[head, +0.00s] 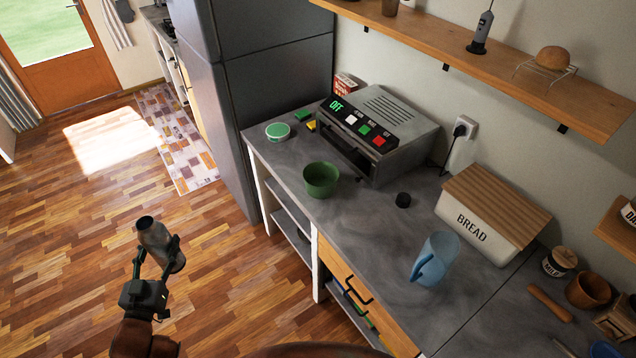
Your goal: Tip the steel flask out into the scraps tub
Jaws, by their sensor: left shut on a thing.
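The steel flask (154,238) is held in my left gripper (157,254), whose fingers are shut around its body. It is over the wooden floor, left of the counter, roughly upright and leaning a little, its dark top end up. I cannot see inside it. A green open tub (321,190), likely the scraps tub, stands on the counter in front of the oven, well to the right of the flask and apart from it. I see no label on it, and its contents are unclear. My right gripper is not in view.
A toaster oven (381,133) stands behind the tub. A green-lidded round container (278,131) sits at the counter's far end. The grey counter is clear around the tub.

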